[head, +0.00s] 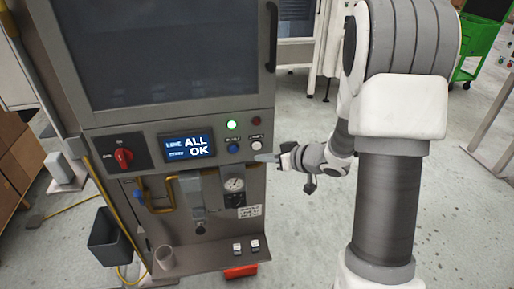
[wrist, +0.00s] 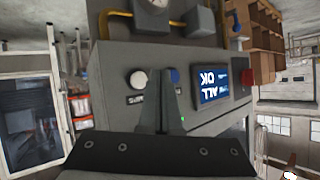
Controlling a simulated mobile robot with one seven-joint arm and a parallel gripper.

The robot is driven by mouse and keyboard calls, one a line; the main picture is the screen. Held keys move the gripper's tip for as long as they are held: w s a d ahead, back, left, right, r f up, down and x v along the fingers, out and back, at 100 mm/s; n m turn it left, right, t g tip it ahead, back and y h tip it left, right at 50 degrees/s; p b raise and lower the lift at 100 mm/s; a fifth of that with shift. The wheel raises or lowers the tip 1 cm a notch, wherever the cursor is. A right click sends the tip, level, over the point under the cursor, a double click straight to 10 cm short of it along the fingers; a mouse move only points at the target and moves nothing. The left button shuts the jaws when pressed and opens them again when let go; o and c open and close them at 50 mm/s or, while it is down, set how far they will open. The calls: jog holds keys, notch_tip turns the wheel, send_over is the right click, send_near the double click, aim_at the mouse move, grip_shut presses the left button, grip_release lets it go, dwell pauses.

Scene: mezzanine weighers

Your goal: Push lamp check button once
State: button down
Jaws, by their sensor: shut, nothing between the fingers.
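In the wrist view the fingers (wrist: 157,74) point at the panel between the buttons; contact cannot be told.
A green lamp (head: 232,125) is lit above the blue button; a red lamp (head: 257,122) looks dark. The display (head: 187,147) reads ALL OK. A red rotary switch (head: 123,155) is at left. A gauge (head: 234,184) and a shelf (head: 205,257) are below.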

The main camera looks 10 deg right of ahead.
jog(key=shift+w, duration=1.1)
jog(key=shift+w+p, duration=0.15)
jog(key=shift+p, duration=0.3)
dwell(0.9)
jog(key=shift+w, duration=0.3)
jog(key=shift+w+p, duration=0.4)
dwell(0.6)
jog(key=shift+s, duration=0.85)
jog(key=shift+s, duration=2.5)
